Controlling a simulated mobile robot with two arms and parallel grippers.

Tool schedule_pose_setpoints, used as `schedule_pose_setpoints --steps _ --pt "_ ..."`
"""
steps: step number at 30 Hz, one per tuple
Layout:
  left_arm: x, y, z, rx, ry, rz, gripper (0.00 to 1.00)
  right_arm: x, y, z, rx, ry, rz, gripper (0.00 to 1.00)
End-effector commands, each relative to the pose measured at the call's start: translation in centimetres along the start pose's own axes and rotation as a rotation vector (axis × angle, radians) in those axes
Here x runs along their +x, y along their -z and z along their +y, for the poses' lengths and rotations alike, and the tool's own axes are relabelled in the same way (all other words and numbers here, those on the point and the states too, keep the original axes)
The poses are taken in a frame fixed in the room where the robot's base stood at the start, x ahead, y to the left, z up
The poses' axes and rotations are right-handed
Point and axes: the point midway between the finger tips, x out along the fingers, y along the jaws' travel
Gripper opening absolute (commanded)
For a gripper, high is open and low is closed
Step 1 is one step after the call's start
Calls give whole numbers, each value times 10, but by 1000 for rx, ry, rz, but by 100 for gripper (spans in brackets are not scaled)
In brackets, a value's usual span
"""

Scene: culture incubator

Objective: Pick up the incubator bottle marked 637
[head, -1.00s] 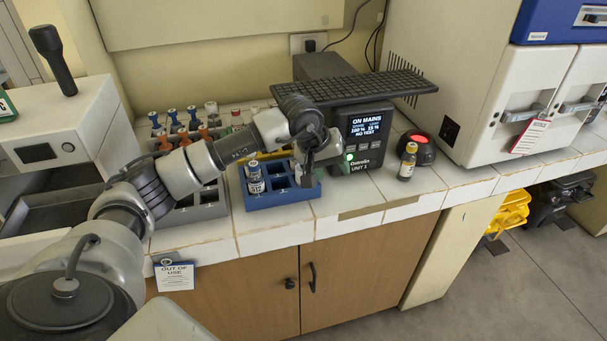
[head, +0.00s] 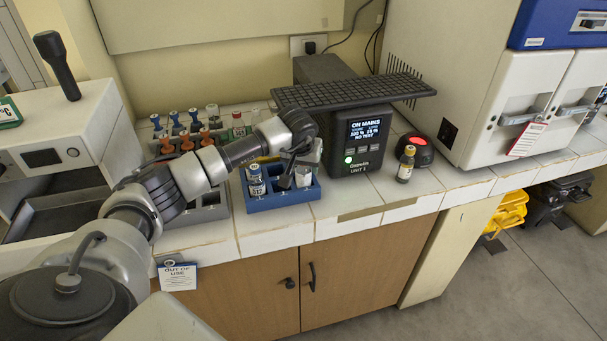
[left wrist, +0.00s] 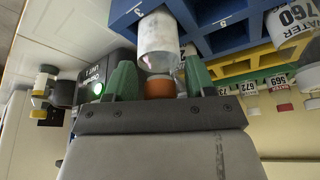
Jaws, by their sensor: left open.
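My left gripper (head: 294,172) is over the blue rack (head: 285,202) on the white-tiled bench. In the left wrist view its green fingers (left wrist: 160,82) are apart, one on each side of an orange-capped bottle (left wrist: 158,40). That bottle stands by the blue rack's edge in that view; I cannot tell whether the fingers touch it. Its number cannot be read. In the head view a pale bottle (head: 303,180) shows at the rack's right side, partly behind the gripper. A labelled bottle (head: 256,184) stands in the rack's left side. No 637 is legible. My right gripper is out of view.
A black unit with a lit screen (head: 368,131) stands close behind the rack, under a dark perforated shelf (head: 352,90). A small yellow-labelled bottle (head: 406,164) and a red-lit black dome (head: 418,147) are to the right. Other racked bottles (head: 187,130) stand at the back left.

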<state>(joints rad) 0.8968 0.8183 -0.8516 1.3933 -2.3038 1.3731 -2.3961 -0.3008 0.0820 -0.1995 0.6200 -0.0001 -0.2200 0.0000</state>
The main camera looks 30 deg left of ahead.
Motion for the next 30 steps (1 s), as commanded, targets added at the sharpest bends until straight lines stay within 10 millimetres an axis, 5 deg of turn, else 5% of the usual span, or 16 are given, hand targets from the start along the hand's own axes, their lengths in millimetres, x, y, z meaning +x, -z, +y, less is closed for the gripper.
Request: schedule_pose_setpoints --steps 11,18,30 --pt "13 0 0 0 0 1 53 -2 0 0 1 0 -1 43" --pt "13 0 0 -1 0 1 18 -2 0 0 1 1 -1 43" --pt "5 4 0 -1 -1 3 17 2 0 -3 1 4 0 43"
